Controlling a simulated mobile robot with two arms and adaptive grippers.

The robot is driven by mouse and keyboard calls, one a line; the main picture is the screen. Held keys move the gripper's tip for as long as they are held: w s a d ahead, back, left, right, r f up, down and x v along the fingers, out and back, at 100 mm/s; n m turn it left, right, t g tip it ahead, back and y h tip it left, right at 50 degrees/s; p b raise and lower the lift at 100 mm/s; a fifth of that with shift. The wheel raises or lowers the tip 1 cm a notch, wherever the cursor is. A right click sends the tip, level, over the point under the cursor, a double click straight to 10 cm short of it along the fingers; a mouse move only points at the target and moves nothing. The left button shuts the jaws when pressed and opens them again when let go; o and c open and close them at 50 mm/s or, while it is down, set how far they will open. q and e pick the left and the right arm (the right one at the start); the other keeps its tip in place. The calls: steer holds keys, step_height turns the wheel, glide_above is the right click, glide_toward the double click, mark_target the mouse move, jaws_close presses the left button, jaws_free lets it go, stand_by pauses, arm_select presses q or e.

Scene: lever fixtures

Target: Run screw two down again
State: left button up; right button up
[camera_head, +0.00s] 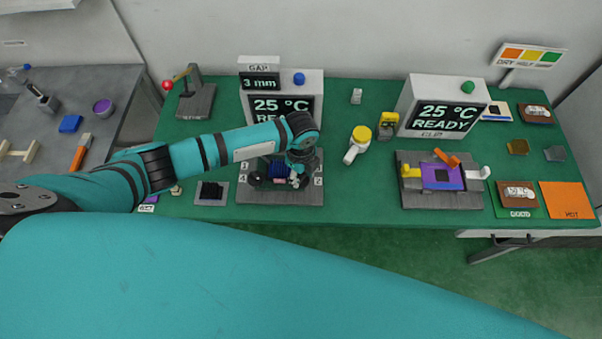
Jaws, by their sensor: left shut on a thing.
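The lever fixture (279,198) is a dark grey plate on the green table, with small number labels at its sides. A dark block with a pinkish-purple part (279,171) sits in its middle. My left gripper (299,180) points down over the right part of this fixture, beside the label 2 (318,181). It is shut on screw two, which the fingers mostly hide. The arm and wrist cover the back of the fixture and the label at its back right. My right gripper is out of view.
A display reading GAP 3 mm, 25 °C READY (268,105) stands behind the fixture. A yellow-topped white tool (357,144) lies to its right. Further right is a clip fixture (407,194) with a purple part. A small dark pad (211,193) lies left.

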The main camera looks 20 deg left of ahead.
mark_target(302, 177)
arm_select(q)
steer(key=shift+w+r+m, duration=0.1)
steer(key=shift+w+m, duration=0.05)
steer(key=shift+m, duration=0.55)
steer(key=o, duration=1.2)
steer(key=shift+c, duration=0.2)
step_height(302, 177, up, 12)
steer(key=shift+d, duration=0.1)
